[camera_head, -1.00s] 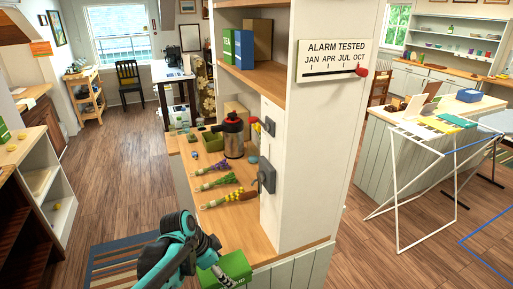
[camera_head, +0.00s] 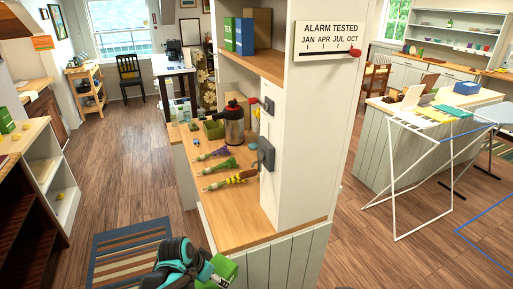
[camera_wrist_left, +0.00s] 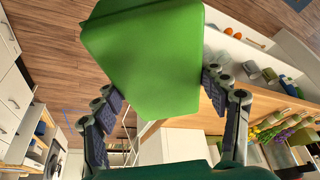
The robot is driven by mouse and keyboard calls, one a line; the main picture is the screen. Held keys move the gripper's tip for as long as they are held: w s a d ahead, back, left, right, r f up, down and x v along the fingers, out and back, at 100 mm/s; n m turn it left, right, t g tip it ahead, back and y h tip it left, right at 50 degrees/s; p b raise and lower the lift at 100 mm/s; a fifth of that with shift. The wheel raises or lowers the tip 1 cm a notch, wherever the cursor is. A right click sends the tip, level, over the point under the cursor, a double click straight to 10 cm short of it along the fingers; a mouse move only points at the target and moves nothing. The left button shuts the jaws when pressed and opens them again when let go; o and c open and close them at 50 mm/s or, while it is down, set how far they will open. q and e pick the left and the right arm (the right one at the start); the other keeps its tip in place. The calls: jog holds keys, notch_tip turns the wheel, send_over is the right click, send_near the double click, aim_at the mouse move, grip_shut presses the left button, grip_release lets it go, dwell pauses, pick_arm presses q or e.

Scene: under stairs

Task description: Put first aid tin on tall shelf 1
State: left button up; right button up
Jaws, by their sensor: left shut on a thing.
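The first aid tin is a green box (camera_head: 226,268) at the bottom of the head view, just in front of the counter's near edge. It fills the upper middle of the left wrist view (camera_wrist_left: 145,60). My left gripper (camera_wrist_left: 160,88) is shut on the tin, with a finger on either side of it. In the head view the left gripper (camera_head: 212,272) is partly cut off by the bottom edge. A tall white shelf unit (camera_head: 312,130) stands on the wooden counter (camera_head: 240,222); I cannot tell whether it is tall shelf 1. My right gripper is not in view.
Herb bundles (camera_head: 228,180) and a metal flask (camera_head: 234,125) stand or lie on the counter. Tea and other boxes (camera_head: 244,36) fill part of the upper shelf. A low shelf (camera_head: 47,170) is at left. A white drying rack (camera_head: 420,170) stands right.

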pick_arm(q)
jog(key=s+a+f+n+y+b, duration=0.1)
jog(key=a+f+n+y+b, duration=0.1)
jog(key=a+f+n, duration=0.2)
jog(key=shift+s+a+f+n+t+y+b, duration=0.15)
jog(key=shift+s+f+n+t+y+b, duration=0.2)
jog(key=shift+f+n, duration=1.25)
